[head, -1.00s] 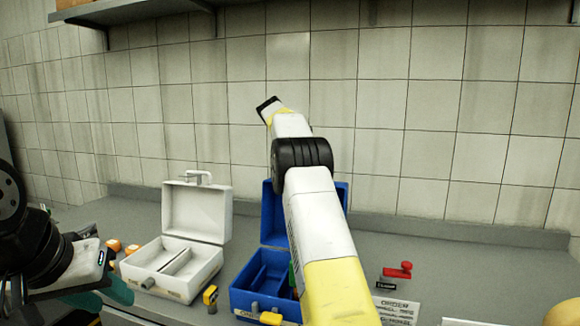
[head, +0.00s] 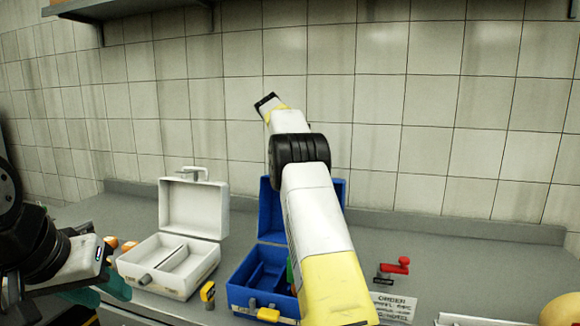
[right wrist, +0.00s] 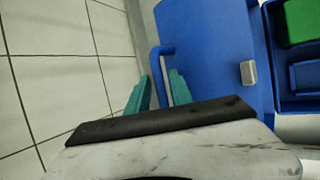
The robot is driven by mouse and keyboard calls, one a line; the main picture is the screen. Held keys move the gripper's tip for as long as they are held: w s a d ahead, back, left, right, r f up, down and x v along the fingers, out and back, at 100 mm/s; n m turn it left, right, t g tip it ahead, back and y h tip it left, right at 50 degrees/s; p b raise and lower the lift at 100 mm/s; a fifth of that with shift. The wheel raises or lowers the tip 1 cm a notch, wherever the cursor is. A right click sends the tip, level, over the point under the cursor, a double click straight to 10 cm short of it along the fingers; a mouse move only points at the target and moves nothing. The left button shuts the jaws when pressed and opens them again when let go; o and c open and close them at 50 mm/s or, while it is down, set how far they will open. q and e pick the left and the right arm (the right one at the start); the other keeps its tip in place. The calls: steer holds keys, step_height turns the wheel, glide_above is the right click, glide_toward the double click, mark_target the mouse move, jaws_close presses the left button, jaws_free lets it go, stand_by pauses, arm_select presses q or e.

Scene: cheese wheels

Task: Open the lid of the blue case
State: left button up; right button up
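The blue case (head: 240,297) stands on the counter with its lid (head: 270,215) raised upright at the back, partly hidden behind my right arm. In the right wrist view the blue lid (right wrist: 205,50) fills the middle, with a grey latch (right wrist: 248,73) on its edge. My right gripper (right wrist: 162,85) has its teal fingers apart, one on each side of the lid's blue handle (right wrist: 157,60), with gaps visible. It is hidden in the head view. My left gripper (head: 98,291) is low at the left, away from the blue case; its fingertips are only partly visible.
An open white case (head: 150,270) stands left of the blue one. A green block (right wrist: 300,22) lies inside the blue case. A red-handled stamp (head: 395,266) and an order card (head: 393,305) are at the right. The tiled wall is close behind.

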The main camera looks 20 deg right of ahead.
steer(key=v, duration=0.7)
steer(key=shift+a+r, duration=0.1)
steer(key=shift+r, duration=0.05)
steer(key=shift+a, duration=0.1)
steer(key=shift+s+r, duration=0.1)
steer(key=shift+r, duration=0.05)
steer(key=s+a+r+m+t+y, duration=0.1)
steer(key=s+a+m+t+y, duration=0.2)
steer(key=s, duration=0.8)
steer(key=s+a+r+m+y, duration=0.1)
steer(key=s+a+m+y, duration=0.3)
steer(key=s, duration=0.7)
steer(key=s+a+f, duration=0.3)
steer(key=s+f, duration=0.1)
steer(key=s, duration=0.3)
steer(key=s+a+f+m+y, duration=0.1)
steer(key=s+a+f, duration=0.3)
steer(key=s, duration=0.3)
steer(key=s+a+f+m+t+y, duration=0.1)
steer(key=s+a+f, duration=0.2)
steer(key=s+f, duration=0.2)
steer(key=shift+s+a, duration=0.2)
steer(key=shift+s, duration=0.75)
